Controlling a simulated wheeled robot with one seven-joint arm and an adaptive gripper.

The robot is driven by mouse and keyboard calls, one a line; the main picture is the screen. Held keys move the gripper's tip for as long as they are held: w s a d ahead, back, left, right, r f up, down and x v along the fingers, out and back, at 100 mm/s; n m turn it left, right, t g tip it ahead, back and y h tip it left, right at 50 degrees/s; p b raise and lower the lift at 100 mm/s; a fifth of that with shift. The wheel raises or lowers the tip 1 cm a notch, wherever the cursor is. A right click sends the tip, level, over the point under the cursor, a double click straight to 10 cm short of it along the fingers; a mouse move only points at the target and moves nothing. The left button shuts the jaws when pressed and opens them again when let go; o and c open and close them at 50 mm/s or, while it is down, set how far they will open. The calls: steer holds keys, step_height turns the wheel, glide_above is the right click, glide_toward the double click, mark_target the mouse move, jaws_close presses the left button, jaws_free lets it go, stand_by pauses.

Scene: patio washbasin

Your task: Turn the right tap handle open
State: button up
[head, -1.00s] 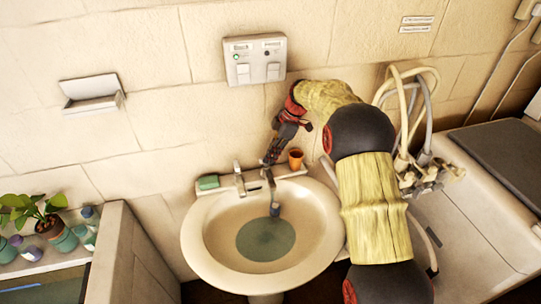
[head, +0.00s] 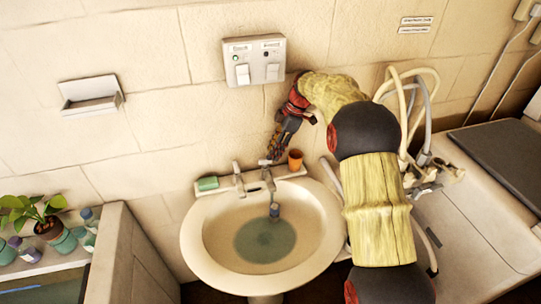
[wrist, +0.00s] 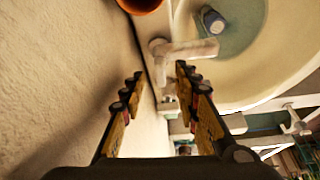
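The white washbasin (head: 195,240) stands against the wall with two pale taps at its back edge. The right tap (head: 268,180) has its handle (head: 265,162) at the top. The left tap (head: 238,182) stands beside it. My gripper (head: 273,156) points down, its tips close to the right handle; I cannot tell whether they touch. In the wrist view my gripper (wrist: 160,72) has its fingers apart, with nothing clearly held. The right tap (wrist: 180,50) shows just beyond the fingertips, with a blue-grey piece (wrist: 213,20) over the bowl.
An orange cup (head: 295,159) stands right of the right tap, close to my gripper; it also shows in the wrist view (wrist: 140,4). A green block (head: 208,183) lies at the left. The wall is close behind. Hoses (head: 404,110) hang at the right.

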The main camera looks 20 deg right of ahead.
steer(key=v, duration=0.8)
steer(key=shift+r, duration=0.35)
steer(key=shift+o, duration=0.5)
steer(key=shift+d, duration=0.1)
